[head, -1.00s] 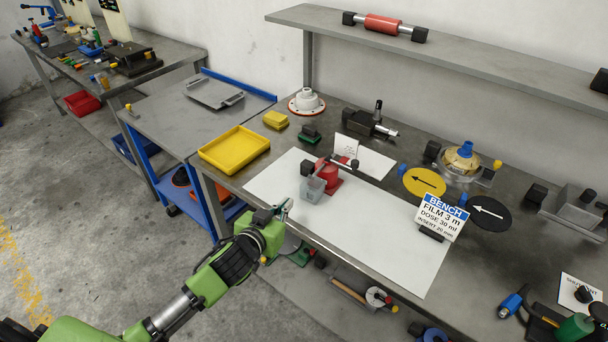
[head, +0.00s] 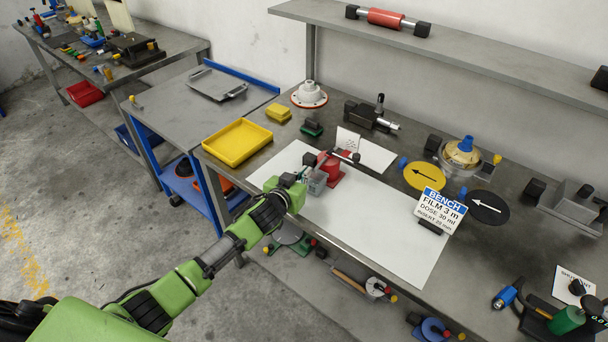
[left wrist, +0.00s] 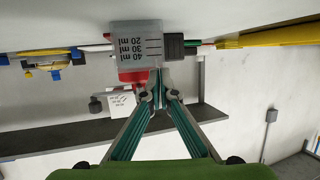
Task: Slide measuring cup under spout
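The measuring cup (head: 316,182) is a small grey, see-through box standing on the white sheet in front of the red dispenser (head: 332,166). In the left wrist view, which is upside down, the cup (left wrist: 137,42) shows its 20, 30 and 40 ml marks. A dark block (left wrist: 174,46) shows beside it; I cannot tell if it is the cup's handle. My left gripper (left wrist: 159,78) has its fingertips together, with nothing visible between them. The tips are at or very near the cup's near side; contact is unclear. The spout's outlet is hard to make out.
A yellow tray (head: 237,142) lies to the left. A BENCH sign (head: 438,212) stands to the right, near a yellow disc (head: 424,176) and a black disc (head: 490,208) with arrows. The white sheet (head: 390,235) is clear right of the cup.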

